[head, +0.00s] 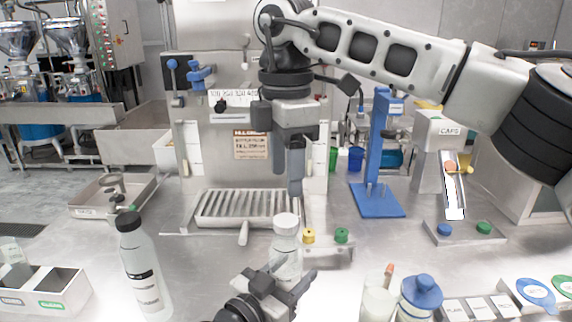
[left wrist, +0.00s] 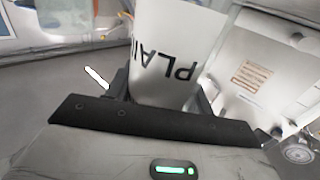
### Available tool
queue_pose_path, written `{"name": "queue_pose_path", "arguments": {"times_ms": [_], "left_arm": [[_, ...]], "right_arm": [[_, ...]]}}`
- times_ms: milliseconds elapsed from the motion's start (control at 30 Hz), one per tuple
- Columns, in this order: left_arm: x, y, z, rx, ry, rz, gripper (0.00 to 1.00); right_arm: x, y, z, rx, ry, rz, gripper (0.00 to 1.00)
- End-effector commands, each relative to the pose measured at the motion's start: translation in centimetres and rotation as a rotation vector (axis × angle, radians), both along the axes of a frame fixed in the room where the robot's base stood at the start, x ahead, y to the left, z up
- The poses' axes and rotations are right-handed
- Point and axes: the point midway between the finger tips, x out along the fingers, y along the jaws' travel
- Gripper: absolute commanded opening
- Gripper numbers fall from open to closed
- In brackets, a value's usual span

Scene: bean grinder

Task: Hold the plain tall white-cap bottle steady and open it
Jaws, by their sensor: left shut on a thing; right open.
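The plain tall white-cap bottle (head: 286,245) stands upright on the steel table in the head view, its white cap (head: 286,221) on top. My left gripper (head: 289,284) is shut around the bottle's lower body. In the left wrist view the bottle (left wrist: 178,50) fills the space between the fingers and its label reads "PLAIN", upside down. My right gripper (head: 288,178) is open and empty, pointing down above the cap with a gap between. The bottle's lower part is partly hidden by my left gripper.
A black-cap bottle (head: 143,270) stands to the left. A slotted drain tray (head: 248,207) lies behind the held bottle. A blue-lidded container (head: 420,294) and a pale cup (head: 378,304) stand front right. Yellow and green knobs (head: 341,235) sit close to the bottle's right.

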Motion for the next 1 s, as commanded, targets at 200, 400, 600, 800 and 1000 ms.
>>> {"name": "queue_pose_path", "arguments": {"times_ms": [200, 400, 600, 800, 1000], "left_arm": [[0.0, 0.0, -0.1, 0.001, 0.001, 0.0, 0.0], [0.0, 0.0, -0.1, 0.001, 0.001, 0.0, 0.0], [0.0, 0.0, -0.1, 0.001, 0.001, 0.0, 0.0], [0.0, 0.0, 0.0, 0.001, 0.001, 0.0, 0.0], [0.0, 0.0, -0.1, 0.001, 0.001, 0.0, 0.0]], "right_arm": [[0.0, 0.0, 0.0, 0.0, 0.0, -0.286, 0.53], [0.0, 0.0, -0.9, -0.001, 0.002, -0.353, 0.53], [0.0, 0.0, -4.0, -0.002, 0.003, -0.352, 0.53], [0.0, -0.1, -6.7, -0.002, 0.001, -0.353, 0.53], [0.0, 0.0, -7.9, 0.0, 0.001, -0.352, 0.53]]}}
